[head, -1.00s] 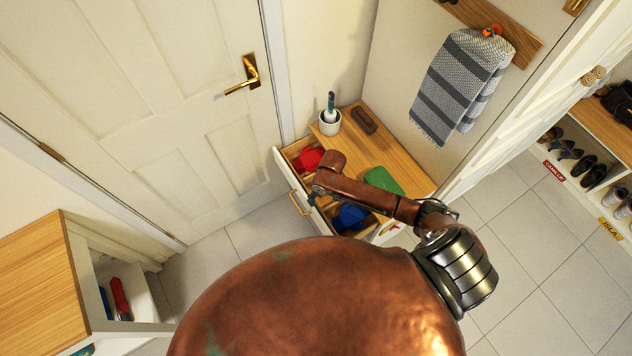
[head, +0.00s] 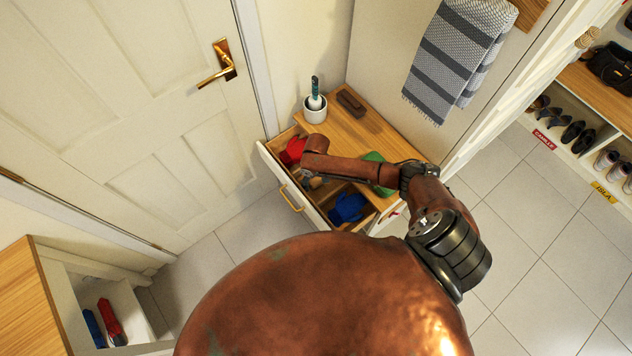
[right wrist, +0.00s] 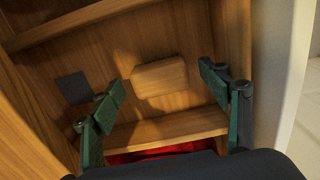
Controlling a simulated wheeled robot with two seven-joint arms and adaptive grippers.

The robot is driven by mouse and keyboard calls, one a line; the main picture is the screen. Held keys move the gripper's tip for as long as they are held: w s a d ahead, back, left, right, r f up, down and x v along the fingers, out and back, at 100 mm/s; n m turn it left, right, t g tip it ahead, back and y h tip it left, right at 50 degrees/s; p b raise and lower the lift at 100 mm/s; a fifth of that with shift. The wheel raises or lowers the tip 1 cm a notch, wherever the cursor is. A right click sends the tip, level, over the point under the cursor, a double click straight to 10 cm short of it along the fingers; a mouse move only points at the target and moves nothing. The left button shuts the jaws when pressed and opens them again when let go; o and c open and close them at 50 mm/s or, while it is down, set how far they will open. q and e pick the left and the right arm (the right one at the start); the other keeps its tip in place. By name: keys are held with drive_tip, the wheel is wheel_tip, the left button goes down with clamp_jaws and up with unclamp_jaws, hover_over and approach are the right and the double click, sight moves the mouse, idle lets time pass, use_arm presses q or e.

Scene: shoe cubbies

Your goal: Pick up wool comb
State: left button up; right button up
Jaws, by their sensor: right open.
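An open drawer (head: 285,187) shows in the head view, with my right gripper (head: 309,181) pointing down at its middle compartment. In the right wrist view this compartment (right wrist: 165,130) holds a small pale wooden block (right wrist: 159,76), which may be the wool comb; I cannot tell for sure. A flat dark square piece (right wrist: 73,88) lies to its left. My right gripper (right wrist: 162,92) is open and empty, its green-padded fingers on either side of the wooden block in the picture, apart from it. My left gripper is not in view.
Red cloth (head: 292,150) and blue cloth (head: 347,208) lie in neighbouring compartments. On the cabinet top (head: 352,131) are a white pot (head: 315,113) with a brush, a dark brown block (head: 351,103) and a green item (head: 374,158). Wooden dividers and drawer walls surround the gripper.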

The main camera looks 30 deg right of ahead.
drive_tip(key=shift+f, duration=0.35)
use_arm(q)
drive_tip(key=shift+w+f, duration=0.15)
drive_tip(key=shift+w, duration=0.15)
use_arm(e)
drive_tip(key=shift+c, duration=0.7)
drive_tip(key=c, duration=0.5)
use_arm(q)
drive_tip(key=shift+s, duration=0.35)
use_arm(e)
drive_tip(key=c, duration=0.7)
drive_tip(key=shift+r, duration=0.1)
drive_tip(key=shift+c, duration=0.2)
